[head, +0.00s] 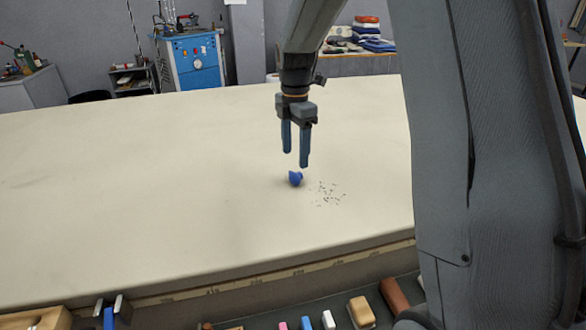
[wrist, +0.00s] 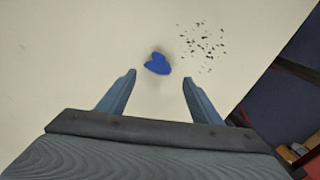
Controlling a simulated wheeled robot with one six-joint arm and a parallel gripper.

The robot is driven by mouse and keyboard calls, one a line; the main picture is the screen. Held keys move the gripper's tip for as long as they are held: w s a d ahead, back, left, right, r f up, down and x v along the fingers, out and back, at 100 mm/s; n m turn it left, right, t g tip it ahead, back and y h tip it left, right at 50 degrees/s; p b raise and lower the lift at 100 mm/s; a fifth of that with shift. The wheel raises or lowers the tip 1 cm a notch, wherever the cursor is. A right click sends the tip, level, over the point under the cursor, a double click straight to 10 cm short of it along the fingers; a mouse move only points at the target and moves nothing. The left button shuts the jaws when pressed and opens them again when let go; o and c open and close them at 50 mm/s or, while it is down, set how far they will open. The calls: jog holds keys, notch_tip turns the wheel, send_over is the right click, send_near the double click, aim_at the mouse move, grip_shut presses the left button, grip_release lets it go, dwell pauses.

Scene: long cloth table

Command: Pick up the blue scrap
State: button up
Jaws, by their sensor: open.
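The blue scrap (head: 295,178) is a small crumpled piece lying on the cream cloth table (head: 150,190). My gripper (head: 296,160) points down just above the scrap in the head view, with its two fingers apart and nothing between them. In the wrist view the scrap (wrist: 158,64) lies beyond the fingertips, roughly midway between them and slightly left of the middle. My gripper (wrist: 159,76) is open there too, and the scrap is fully visible and apart from both fingers.
A patch of small dark specks (head: 328,193) lies just right of the scrap. The table's front edge carries a ruler strip (head: 270,277), with a tray of tools and chalks (head: 330,312) below it. The cloth left of the scrap is clear.

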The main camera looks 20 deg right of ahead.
aim_at(296, 173)
jog(key=shift+w+f, duration=0.1)
jog(key=shift+w, duration=0.2)
jog(key=shift+f+n, duration=0.3)
jog(key=shift+f, duration=0.05)
jog(key=shift+d+f+p, duration=0.2)
jog(key=shift+f+p, duration=0.4)
jog(key=shift+f, duration=0.65)
jog(key=shift+f+p, duration=0.7)
jog(key=shift+f, duration=1.45)
jog(key=c, duration=1.1)
